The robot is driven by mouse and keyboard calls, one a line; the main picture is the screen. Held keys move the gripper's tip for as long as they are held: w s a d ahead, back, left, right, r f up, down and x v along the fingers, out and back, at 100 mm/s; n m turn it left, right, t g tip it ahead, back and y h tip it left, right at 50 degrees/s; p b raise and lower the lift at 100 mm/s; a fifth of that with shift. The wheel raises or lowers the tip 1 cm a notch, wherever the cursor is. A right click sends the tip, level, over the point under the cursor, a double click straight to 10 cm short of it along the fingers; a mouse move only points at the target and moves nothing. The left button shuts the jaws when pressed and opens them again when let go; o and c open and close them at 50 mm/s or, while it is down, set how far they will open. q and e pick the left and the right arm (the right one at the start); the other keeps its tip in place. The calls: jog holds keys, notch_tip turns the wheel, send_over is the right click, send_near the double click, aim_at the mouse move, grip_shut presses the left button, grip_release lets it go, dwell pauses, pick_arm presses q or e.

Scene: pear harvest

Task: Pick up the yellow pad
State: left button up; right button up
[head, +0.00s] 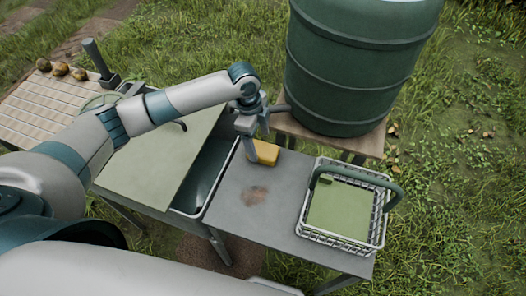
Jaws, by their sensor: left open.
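The yellow pad (265,153) is a small yellow block lying on the grey tabletop near its back edge, beside the sink basin. My left gripper (253,150) points down at the pad's left end, with its fingers open. One finger hides part of the pad, and I cannot tell whether the fingers touch it. My right gripper is not in view.
A wire basket (378,235) with a green handle stands on the right of the grey table (240,215). A big green barrel (362,65) stands behind on a wooden stand. A sink basin (213,165) lies left of the pad. Several pears (61,69) lie on the slatted rack (45,105).

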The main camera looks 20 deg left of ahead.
aim_at(263, 149)
pick_arm(q)
jog(key=shift+d+f+p, duration=0.15)
jog(key=shift+f+p, duration=0.1)
jog(key=shift+p, duration=0.1)
jog(key=f+p, duration=0.1)
jog(key=f, duration=0.1)
jog(key=d+f+p, duration=0.1)
jog(key=shift+w+f, duration=0.2)
jog(key=shift+f, duration=0.55)
jog(key=c, duration=1.1)
jog(key=shift+c, duration=0.2)
